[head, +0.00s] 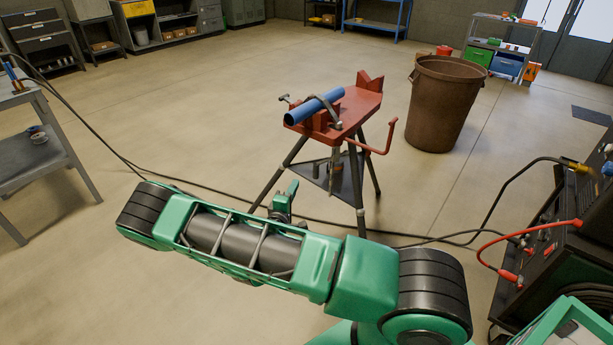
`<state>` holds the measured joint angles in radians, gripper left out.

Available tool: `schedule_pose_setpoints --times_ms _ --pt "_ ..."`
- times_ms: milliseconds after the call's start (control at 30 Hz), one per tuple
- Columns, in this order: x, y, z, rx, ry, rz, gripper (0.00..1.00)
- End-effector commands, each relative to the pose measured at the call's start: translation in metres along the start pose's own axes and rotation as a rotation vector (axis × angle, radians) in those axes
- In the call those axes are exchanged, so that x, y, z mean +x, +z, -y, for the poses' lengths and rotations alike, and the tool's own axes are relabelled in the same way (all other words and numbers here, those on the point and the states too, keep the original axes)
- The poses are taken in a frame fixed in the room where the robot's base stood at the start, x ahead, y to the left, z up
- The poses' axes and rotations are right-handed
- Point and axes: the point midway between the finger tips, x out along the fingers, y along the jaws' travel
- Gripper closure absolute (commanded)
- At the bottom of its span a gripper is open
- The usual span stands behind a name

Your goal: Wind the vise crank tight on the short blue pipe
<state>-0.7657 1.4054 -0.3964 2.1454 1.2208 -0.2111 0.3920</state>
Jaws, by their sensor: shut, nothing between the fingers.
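The short blue pipe (315,106) lies across the vise at the left end of a red tripod stand (350,105). My gripper (290,191) shows small and partly hidden behind my green arm link. It looks shut and empty, in front of and below the vise, apart from the crank and pipe.
A brown bin (446,103) stands right of the stand. Dark cables (170,181) run along the floor past the stand's legs. A black machine with cables (560,225) is at the right, a grey table (42,160) at the left. The floor behind the stand is open.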

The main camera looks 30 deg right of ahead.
Motion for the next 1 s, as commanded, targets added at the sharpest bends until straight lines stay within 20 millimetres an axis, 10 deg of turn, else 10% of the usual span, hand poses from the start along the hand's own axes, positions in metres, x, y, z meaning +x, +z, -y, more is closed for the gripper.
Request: schedule_pose_setpoints --times_ms 233,767,1000 --pt "0.009 -0.008 -0.003 -0.012 0.022 -0.022 1.0" --pt "0.096 -0.008 -0.005 -0.01 0.021 -0.02 1.0" --pt "0.088 0.018 -0.004 -0.016 0.019 -0.02 1.0"
